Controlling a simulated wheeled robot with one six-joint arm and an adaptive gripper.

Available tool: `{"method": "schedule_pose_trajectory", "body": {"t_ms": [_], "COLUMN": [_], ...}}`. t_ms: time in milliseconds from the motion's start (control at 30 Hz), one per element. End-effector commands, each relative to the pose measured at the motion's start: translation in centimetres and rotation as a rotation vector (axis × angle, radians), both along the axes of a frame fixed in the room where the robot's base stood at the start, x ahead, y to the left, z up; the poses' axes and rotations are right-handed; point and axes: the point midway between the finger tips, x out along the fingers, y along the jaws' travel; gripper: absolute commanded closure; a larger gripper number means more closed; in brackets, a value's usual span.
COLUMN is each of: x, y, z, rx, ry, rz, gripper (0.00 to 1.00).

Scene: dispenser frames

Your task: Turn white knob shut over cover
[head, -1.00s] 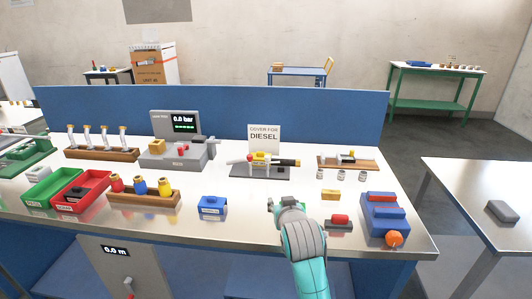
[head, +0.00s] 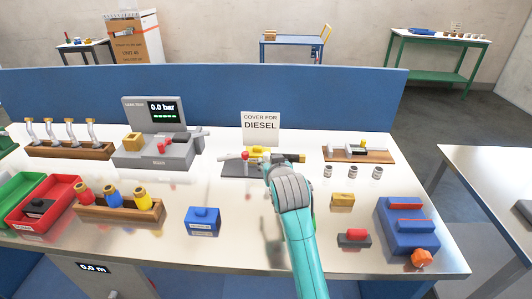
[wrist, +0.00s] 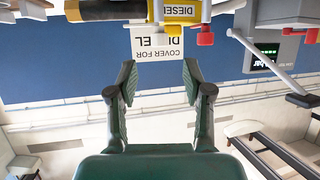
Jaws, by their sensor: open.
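The sign reading "COVER FOR DIESEL" (head: 261,127) stands behind a dark-based pipe fixture (head: 232,171) on the bench. The fixture has a pale rod at its left, a red part (head: 245,155), a yellow part and a black right end. In the upside-down wrist view, a yellow block marked DIESEL (wrist: 181,10), a black-and-yellow pipe and a red part (wrist: 205,38) show along the top edge.
A grey gauge unit (head: 160,150) reading 0.0 bar stands left of the fixture. A wooden board (head: 380,157) and small metal cylinders are to the right. A blue box (head: 203,221), a yellow block (head: 342,202) and a blue-and-red block (head: 408,232) lie nearer. A blue panel (head: 200,92) closes the back.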

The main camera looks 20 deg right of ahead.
Motion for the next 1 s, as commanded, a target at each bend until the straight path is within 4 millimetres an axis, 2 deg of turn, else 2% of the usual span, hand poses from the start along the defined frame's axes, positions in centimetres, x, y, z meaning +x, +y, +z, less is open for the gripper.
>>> {"method": "schedule_pose_trajectory", "body": {"t_ms": [300, 500, 700, 933, 967, 1000], "x": [5.2, 7.4, 8.2, 8.2, 8.2, 8.2], "y": [-0.5, -0.7, -0.8, -0.8, -0.8, -0.8], "z": [-2.2, -3.1, -3.3, -3.4, -3.4, -3.4], "rx": [0.000, 0.000, -0.001, 0.000, 0.000, 0.000], "ry": [0.001, 0.000, -0.002, -0.002, -0.002, -0.002], "rz": [-0.001, -0.001, -0.001, 0.000, 0.000, 0.000], "gripper": [0.50, 0.50, 0.50, 0.50, 0.52, 0.62]}}
